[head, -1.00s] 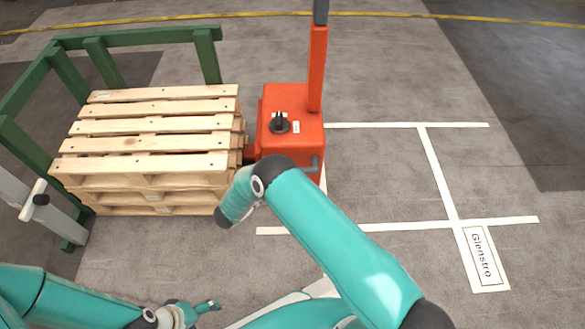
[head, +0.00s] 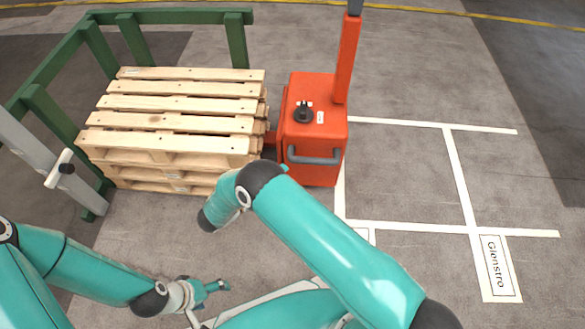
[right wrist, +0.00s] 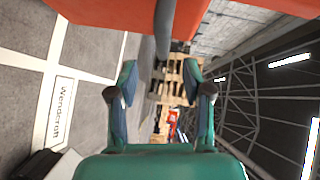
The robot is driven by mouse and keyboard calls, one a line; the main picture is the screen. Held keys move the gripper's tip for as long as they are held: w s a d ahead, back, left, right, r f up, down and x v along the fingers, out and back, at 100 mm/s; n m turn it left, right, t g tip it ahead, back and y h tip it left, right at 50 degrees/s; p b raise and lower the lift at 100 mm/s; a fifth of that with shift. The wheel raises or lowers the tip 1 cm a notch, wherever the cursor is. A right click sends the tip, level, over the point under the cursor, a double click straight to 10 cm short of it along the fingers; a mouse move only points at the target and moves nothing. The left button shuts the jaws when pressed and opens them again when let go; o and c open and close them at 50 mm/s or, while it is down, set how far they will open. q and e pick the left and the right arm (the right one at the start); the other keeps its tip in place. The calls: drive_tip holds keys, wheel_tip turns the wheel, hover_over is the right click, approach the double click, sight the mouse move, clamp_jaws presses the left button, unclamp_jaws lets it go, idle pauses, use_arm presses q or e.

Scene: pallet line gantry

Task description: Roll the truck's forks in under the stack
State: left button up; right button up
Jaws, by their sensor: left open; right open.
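The orange truck (head: 316,135) stands upright just right of the pallet stack (head: 160,140), with a narrow gap between their bodies. A short red part shows low in the gap; the forks' length is hidden. A grey handle bar (head: 315,157) crosses the truck's near face. My right arm's wrist hides most of the right gripper in the head view. In the right wrist view the right gripper (right wrist: 160,80) is open, with the grey bar lying ahead between its fingers, not gripped. My left gripper (head: 214,296) is open and empty, low over the floor.
A green rail frame (head: 170,17) bounds the stack's back and left. A grey post (head: 45,165) with a white handle stands at its near left corner. White floor lines (head: 460,180) and a label reading Glenstro (head: 496,268) mark clear floor on the right.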

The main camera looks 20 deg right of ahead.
drive_tip(key=shift+v, duration=1)
